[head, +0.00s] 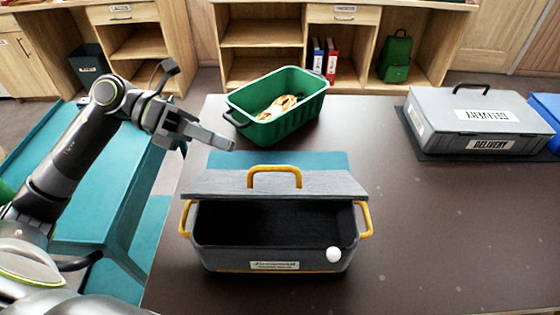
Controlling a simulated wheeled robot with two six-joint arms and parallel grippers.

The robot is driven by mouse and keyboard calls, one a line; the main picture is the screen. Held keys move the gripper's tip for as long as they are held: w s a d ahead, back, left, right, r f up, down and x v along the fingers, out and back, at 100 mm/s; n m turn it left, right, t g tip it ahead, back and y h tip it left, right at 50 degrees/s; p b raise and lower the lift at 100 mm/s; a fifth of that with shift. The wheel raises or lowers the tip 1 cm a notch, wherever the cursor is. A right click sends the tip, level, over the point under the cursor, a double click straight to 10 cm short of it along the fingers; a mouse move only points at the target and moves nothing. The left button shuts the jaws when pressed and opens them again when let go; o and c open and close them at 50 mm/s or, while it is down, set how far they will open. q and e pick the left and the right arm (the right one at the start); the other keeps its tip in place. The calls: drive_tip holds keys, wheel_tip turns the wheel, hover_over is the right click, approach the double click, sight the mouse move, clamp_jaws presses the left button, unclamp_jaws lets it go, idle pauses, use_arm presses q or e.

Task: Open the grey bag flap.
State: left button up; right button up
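The grey bag (225,258) stands on the dark table near the front, with yellow side handles and a label on its front. Its grey flap (215,184), with a yellow handle (274,171) on it, is raised at the back edge, and the dark inside of the bag shows. My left gripper (208,148) is above and behind the bag's left back corner, apart from the flap. Its fingers look spread, with nothing between them. My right gripper is not in view.
A green crate (290,125) with something coiled inside stands behind the bag. A grey delivery case (450,115) lies at the back right. The table's right side (450,230) is clear.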

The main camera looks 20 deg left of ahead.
sight(280, 167)
use_arm(q)
drive_tip(key=shift+p+x, duration=0.85)
drive_tip(key=shift+x, duration=4.85)
clamp_jaws()
